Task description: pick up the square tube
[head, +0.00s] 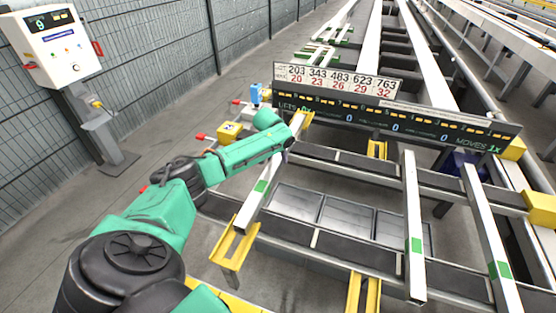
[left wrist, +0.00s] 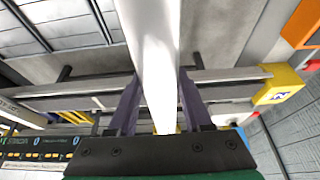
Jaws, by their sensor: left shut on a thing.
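A long white square tube (head: 265,180) with a green patch lies slanted on the left side of the runout table (head: 330,252), its near end by a yellow bracket (head: 235,247). My left gripper (head: 287,148) is at its upper part. In the left wrist view the two purple fingers of the gripper (left wrist: 159,100) stand on either side of the white tube (left wrist: 152,50), shut on it. I cannot tell whether the tube rests on the brackets or is slightly raised. My right gripper is not in view.
Two more white tubes with green patches, a middle one (head: 412,200) and a right one (head: 486,225), lie across the rails. A number board (head: 338,82) and a dark display bar (head: 400,122) stand behind. A control box (head: 58,48) stands at the left wall.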

